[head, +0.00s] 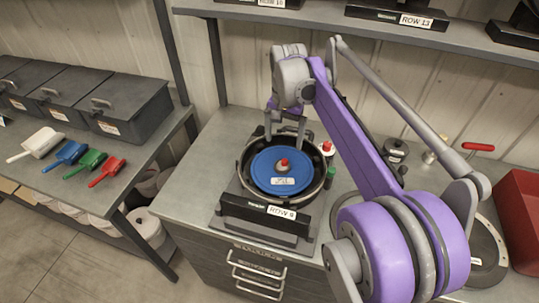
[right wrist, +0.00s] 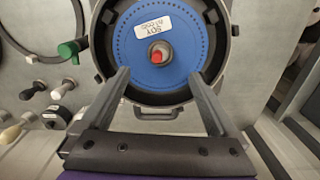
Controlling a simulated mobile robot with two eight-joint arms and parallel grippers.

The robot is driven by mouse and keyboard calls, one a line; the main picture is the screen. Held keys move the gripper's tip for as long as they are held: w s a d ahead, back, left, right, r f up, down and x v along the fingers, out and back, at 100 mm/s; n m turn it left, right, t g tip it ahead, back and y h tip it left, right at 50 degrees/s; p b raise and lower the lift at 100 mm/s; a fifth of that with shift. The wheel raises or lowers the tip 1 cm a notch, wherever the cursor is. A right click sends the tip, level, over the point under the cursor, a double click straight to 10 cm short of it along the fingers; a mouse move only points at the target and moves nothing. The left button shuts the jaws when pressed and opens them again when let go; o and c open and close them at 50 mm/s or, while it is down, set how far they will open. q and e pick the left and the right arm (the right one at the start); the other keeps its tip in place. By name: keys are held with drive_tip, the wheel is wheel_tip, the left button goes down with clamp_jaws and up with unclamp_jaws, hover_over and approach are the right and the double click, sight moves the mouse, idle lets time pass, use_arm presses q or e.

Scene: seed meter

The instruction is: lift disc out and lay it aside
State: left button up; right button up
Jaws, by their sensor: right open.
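The blue disc (head: 268,178) lies flat in the round dark housing of the seed meter (head: 243,176), which carries a label reading ROW 9. A grey hub with a red knob (head: 283,164) stands at the disc's centre. The disc also fills the upper middle of the right wrist view (right wrist: 190,35), with a white label on it. My right gripper (head: 287,128) is over the back rim of the meter; its open fingers (right wrist: 159,77) are spread either side of the disc's near edge and hold nothing. Whether they touch the disc is unclear. My left gripper is out of sight.
A red bin (head: 520,215) is at far right. Dark lidded bins (head: 125,105) and coloured scoops (head: 107,172) occupy the left table. The bench's left part is clear.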

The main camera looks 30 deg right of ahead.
sight(282, 161)
drive_tip(key=f, duration=0.5)
drive_tip(key=shift+s, duration=0.35)
drive_tip(key=f, duration=0.5)
drive_tip(key=shift+w+a+f, duration=0.2)
drive_tip(key=shift+w+f, duration=0.1)
drive_tip(key=c, duration=1.4)
